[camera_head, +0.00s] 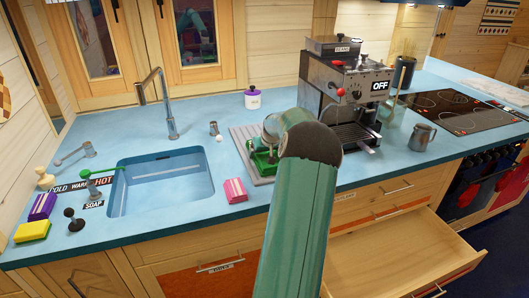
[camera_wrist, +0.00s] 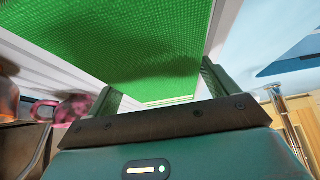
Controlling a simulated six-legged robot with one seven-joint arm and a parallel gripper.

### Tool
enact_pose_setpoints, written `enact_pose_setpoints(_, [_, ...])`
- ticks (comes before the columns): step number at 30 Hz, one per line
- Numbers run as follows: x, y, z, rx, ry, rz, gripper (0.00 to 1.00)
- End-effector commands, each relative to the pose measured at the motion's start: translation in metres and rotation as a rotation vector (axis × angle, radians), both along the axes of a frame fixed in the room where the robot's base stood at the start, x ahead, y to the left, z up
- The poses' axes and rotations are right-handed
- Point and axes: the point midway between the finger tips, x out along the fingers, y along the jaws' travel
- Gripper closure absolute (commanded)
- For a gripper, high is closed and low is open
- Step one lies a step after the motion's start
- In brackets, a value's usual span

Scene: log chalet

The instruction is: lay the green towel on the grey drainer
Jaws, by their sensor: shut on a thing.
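The green towel (camera_wrist: 140,35) spreads out ahead of my gripper (camera_wrist: 158,80) in the wrist view, its near edge between the two fingers. My gripper is shut on the towel. In the head view a small part of the green towel (camera_head: 263,164) shows over the grey drainer (camera_head: 241,134), on the counter right of the sink. My arm hides much of the gripper, towel and drainer there. The drainer's pale ridges (camera_wrist: 52,42) show beside the towel in the wrist view. I cannot tell whether the towel touches the drainer.
The blue sink (camera_head: 165,185) lies left of the drainer. A pink striped block (camera_head: 235,190) sits near the counter's front edge. The coffee machine (camera_head: 345,90) stands close on the right. A lidded white pot (camera_head: 252,98) stands behind. An open drawer (camera_head: 395,250) juts out below.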

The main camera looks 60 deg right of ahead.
Motion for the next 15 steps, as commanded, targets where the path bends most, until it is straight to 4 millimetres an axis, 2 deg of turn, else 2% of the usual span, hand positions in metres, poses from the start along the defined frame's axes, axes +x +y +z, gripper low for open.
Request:
enact_pose_setpoints(3, [0.0001,0.0001,-0.0032,0.000,0.000,0.000,0.37])
enact_pose_setpoints(4, [-0.0001,-0.0001,-0.0027,0.000,0.000,0.000,0.08])
enact_pose_setpoints(5, [-0.0001,-0.0001,-0.0026,0.000,0.000,0.000,0.02])
enact_pose_setpoints(6, [0.0000,0.0000,-0.0025,0.000,0.000,0.000,0.00])
enact_pose_setpoints(15, [-0.0010,0.0004,0.0029,-0.001,0.000,-0.001,0.00])
